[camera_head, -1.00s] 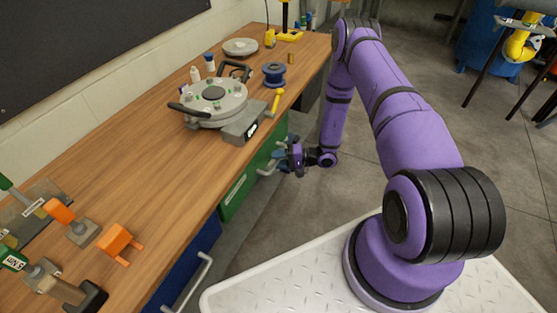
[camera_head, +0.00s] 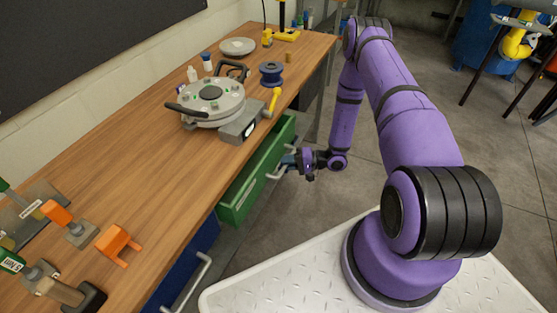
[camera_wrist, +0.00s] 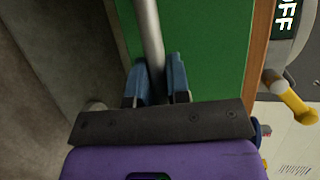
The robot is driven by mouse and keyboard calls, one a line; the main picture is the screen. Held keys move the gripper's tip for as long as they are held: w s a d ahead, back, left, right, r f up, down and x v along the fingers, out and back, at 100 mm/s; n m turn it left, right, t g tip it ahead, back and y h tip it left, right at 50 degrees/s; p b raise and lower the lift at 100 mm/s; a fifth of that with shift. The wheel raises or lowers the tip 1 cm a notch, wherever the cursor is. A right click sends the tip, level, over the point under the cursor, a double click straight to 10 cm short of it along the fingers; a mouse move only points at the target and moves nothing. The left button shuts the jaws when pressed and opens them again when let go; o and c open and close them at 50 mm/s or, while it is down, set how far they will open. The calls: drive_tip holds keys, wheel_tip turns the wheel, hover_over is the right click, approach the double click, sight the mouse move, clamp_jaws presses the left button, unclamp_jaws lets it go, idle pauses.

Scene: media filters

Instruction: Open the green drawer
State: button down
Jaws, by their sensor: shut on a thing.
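The green drawer (camera_head: 240,200) under the workbench is pulled partly out, and its open inside shows in the head view. Its green front fills the upper middle of the wrist view (camera_wrist: 210,45). My gripper (camera_head: 288,163) is at the drawer's front, shut on the metal bar handle (camera_wrist: 151,40). In the wrist view the two blue fingers of my gripper (camera_wrist: 157,82) sit on either side of the bar. The far end of the handle is out of the wrist view.
A wooden workbench (camera_head: 130,150) stands above the drawer, holding a round grey filter device (camera_head: 212,103), a blue spool (camera_head: 271,73) and orange parts (camera_head: 117,243). A blue drawer (camera_head: 190,262) with a metal handle is nearer and shut. Open floor (camera_head: 300,205) lies right of the drawer.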

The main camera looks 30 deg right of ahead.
drive_tip(key=s+d, duration=1.5)
drive_tip(key=s, duration=0.4)
drive_tip(key=c, duration=1.1)
unclamp_jaws()
drive_tip(key=shift+w, duration=0.1)
drive_tip(key=shift+d, duration=0.15)
drive_tip(key=v, duration=1)
drive_tip(key=shift+s+d, duration=0.2)
drive_tip(key=shift+d, duration=0.05)
drive_tip(key=shift+r, duration=0.15)
